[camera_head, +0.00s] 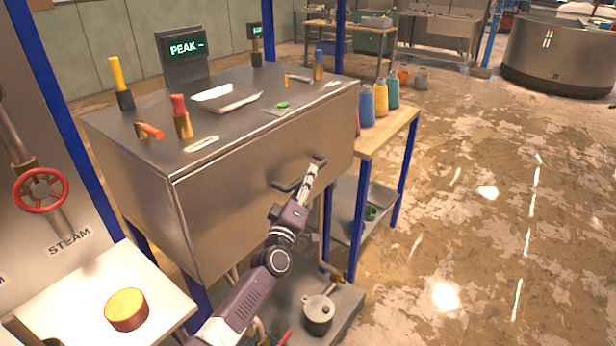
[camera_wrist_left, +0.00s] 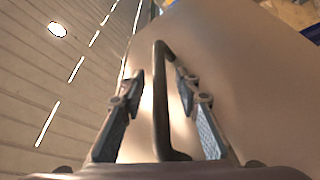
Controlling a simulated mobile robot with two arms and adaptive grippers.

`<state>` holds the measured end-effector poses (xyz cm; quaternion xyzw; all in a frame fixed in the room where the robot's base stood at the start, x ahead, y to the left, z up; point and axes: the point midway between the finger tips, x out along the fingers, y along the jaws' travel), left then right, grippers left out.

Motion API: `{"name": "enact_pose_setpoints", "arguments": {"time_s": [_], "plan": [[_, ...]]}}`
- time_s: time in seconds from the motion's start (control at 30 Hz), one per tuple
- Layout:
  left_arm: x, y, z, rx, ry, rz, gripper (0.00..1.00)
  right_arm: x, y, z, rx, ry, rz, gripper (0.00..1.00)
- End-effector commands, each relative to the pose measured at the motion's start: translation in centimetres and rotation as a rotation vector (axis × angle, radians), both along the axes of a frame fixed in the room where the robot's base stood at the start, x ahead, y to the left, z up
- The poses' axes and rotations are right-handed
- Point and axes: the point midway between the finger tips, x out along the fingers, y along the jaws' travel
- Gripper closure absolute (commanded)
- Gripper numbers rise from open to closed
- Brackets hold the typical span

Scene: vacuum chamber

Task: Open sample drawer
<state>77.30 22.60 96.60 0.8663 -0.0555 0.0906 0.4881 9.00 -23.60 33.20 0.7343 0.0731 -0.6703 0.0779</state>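The sample drawer is a brushed-metal front (camera_head: 235,195) on the large metal cabinet, with a dark bar handle (camera_head: 284,186). I see no gap showing the drawer pulled out. My left gripper (camera_head: 311,175) is at the right part of the handle. In the left wrist view, the handle (camera_wrist_left: 160,110) runs between the two spread fingers of my left gripper (camera_wrist_left: 158,80). Gaps show on both sides of the bar, so the fingers are open around it and not closed on it. My right gripper is not in view.
Levers and a green-lit display (camera_head: 186,47) stand on the cabinet top. A wooden side table (camera_head: 385,130) with coloured bottles is at the right. A lidded pot (camera_head: 318,312) sits on the low shelf below. Floor at the right is clear.

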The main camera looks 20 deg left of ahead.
Motion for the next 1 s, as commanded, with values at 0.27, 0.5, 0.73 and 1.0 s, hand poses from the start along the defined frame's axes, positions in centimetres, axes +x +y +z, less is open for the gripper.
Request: {"name": "enact_pose_setpoints", "arguments": {"time_s": [0.27,0.5,0.73,1.0], "plan": [[1.6,0.0,0.3,0.000,0.001,0.000,0.70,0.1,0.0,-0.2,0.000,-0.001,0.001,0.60],[1.6,0.0,0.2,0.001,0.001,0.000,0.73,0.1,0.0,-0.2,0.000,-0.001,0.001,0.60],[1.5,0.0,0.2,0.001,0.001,0.000,0.98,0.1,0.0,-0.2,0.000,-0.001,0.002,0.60],[1.5,0.0,0.2,0.001,0.002,0.000,1.00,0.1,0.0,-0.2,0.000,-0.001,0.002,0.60]]}}
